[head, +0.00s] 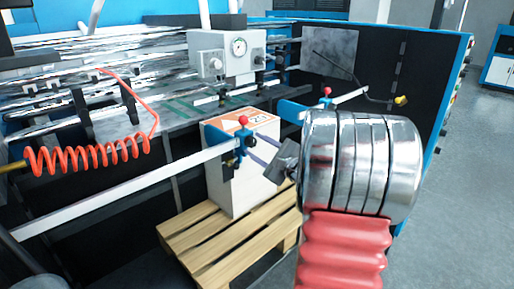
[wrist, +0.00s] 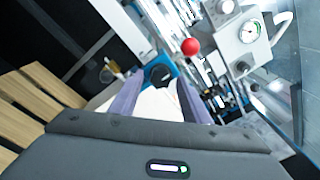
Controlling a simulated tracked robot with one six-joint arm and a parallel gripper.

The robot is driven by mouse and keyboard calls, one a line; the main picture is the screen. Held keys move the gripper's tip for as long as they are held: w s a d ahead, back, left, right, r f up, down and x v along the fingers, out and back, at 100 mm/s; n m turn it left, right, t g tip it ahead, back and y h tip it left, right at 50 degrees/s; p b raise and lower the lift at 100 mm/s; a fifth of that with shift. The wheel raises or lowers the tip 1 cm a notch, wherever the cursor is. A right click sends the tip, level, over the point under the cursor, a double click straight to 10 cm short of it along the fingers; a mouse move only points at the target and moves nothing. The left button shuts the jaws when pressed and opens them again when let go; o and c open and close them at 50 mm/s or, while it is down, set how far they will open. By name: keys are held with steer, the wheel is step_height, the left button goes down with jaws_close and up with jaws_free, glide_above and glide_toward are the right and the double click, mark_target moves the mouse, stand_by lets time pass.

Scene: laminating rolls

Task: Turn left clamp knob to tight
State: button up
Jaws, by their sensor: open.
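The left clamp (head: 239,150) is a blue block on a white rail, topped by a red ball (head: 243,120). In the wrist view its dark round knob (wrist: 158,73) faces me, with the red ball (wrist: 190,46) above right. My gripper (head: 255,146) is open, its two purple fingers pointing at the clamp. In the wrist view the fingertips (wrist: 160,84) lie to either side of the knob's lower part. I cannot tell whether they touch it or how far it is turned. In the head view the knob is hard to make out behind the fingers.
A white box (head: 228,185) with an orange label stands on a wooden pallet (head: 200,240) below the clamp. The right clamp (head: 325,103) has its own red ball. A gauge box (head: 228,55) sits behind, and a coiled red hose (head: 85,158) hangs at left.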

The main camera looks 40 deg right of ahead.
steer(key=shift+c, duration=0.4)
steer(key=c, duration=0.9)
steer(key=shift+a, duration=0.15)
steer(key=shift+c, duration=0.3)
